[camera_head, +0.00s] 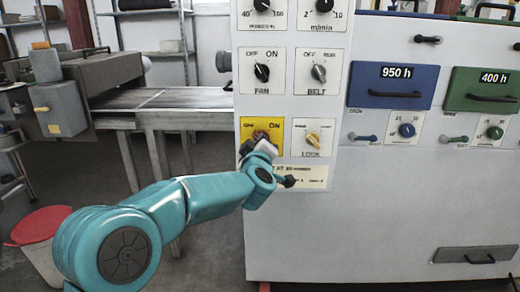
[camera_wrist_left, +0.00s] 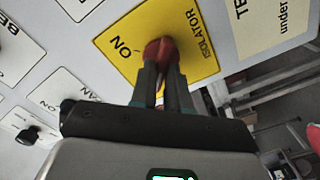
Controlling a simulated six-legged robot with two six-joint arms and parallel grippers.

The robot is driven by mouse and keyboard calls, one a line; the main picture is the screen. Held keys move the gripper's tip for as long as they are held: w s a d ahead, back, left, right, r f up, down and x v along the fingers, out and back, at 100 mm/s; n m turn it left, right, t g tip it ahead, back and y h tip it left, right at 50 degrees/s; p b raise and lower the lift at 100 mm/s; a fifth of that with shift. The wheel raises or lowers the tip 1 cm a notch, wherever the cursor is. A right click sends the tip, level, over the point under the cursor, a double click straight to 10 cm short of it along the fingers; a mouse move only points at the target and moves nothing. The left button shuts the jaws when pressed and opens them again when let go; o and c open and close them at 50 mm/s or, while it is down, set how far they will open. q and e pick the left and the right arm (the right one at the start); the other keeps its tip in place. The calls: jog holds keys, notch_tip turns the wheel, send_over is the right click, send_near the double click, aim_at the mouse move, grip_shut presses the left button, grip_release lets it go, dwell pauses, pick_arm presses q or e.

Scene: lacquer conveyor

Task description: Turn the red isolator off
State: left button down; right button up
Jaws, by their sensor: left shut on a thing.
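The red isolator knob (camera_wrist_left: 160,52) sits on a yellow plate (camera_wrist_left: 199,20) marked ISOLATOR and ON in the left wrist view. In the head view the yellow plate (camera_head: 246,127) is at the lower left of the white control panel, and my gripper partly hides the knob (camera_head: 262,135). My left gripper (camera_wrist_left: 162,72) is shut on the red knob, with one finger on each side of it. It also shows at the plate in the head view (camera_head: 262,143). The knob's exact pointing direction is hard to tell. My right gripper is not in view.
Close around are the FAN knob (camera_head: 262,72), the BELT knob (camera_head: 319,73) and the yellow LOCK knob (camera_head: 313,140). A blue drawer (camera_head: 393,87) and green drawer (camera_head: 480,90) are to the right. A conveyor (camera_head: 165,98) and red-lidded bin (camera_head: 40,225) stand left.

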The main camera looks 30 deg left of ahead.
pick_arm(q)
jog(key=shift+f+n, duration=0.1)
jog(key=shift+n, duration=0.5)
jog(key=shift+a, duration=0.1)
dwell(0.7)
jog(key=c, duration=1.1)
grip_release()
jog(key=shift+s, duration=0.1)
jog(key=shift+c, duration=0.2)
jog(key=v, duration=1.6)
jog(key=shift+p, duration=0.4)
